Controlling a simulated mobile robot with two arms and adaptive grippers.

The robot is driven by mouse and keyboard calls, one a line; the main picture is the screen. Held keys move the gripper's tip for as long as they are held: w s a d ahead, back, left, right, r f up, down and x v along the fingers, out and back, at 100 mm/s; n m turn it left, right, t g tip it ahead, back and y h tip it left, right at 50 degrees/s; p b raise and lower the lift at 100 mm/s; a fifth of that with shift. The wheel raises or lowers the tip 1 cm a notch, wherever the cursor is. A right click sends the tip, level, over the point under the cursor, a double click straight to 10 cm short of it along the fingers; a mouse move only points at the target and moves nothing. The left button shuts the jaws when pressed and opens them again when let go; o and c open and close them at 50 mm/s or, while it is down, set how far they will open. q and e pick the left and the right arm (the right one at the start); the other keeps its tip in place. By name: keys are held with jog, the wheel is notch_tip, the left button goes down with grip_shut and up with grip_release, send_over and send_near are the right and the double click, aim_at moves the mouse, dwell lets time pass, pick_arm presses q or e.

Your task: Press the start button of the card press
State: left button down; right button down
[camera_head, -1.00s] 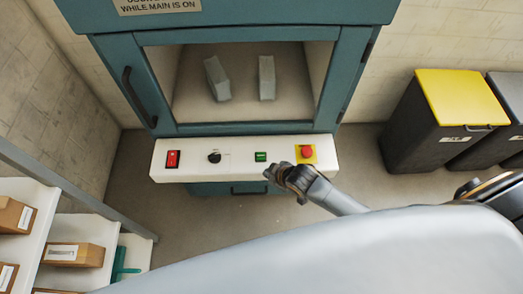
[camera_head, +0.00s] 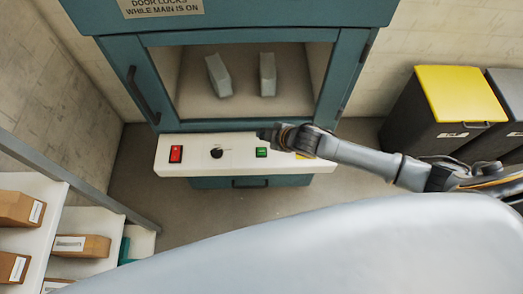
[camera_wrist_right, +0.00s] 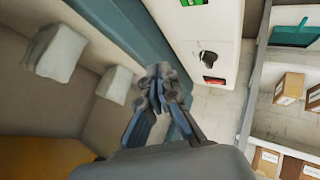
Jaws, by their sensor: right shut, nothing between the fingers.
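The card press is a teal cabinet (camera_head: 240,126) with a white control panel (camera_head: 196,145) along its front. The panel carries a small green button (camera_head: 262,152), a black knob (camera_head: 216,153) and a red rocker switch (camera_head: 175,154). My right gripper (camera_head: 266,133) is shut and empty. In the head view it overlaps the panel's top edge just above the green button; contact cannot be told. It hides the red mushroom button, and only a bit of its yellow plate shows. In the wrist view the gripper (camera_wrist_right: 160,72) points toward the teal frame, with the green button (camera_wrist_right: 193,2) at the top edge. My left gripper is not in view.
Two grey blocks (camera_head: 219,76) stand inside the cabinet behind the front frame. A dark bin with a yellow lid (camera_head: 460,92) stands at the right. A shelf with cardboard boxes (camera_head: 82,246) is at the lower left. Floor below the panel is clear.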

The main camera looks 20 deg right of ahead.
jog(key=b, duration=0.7)
send_over(263, 153)
notch_tip(263, 153, down, 7)
jog(key=shift+f+b, duration=0.45)
jog(key=shift+f, duration=0.35)
dwell(0.4)
jog(key=shift+f, duration=0.4)
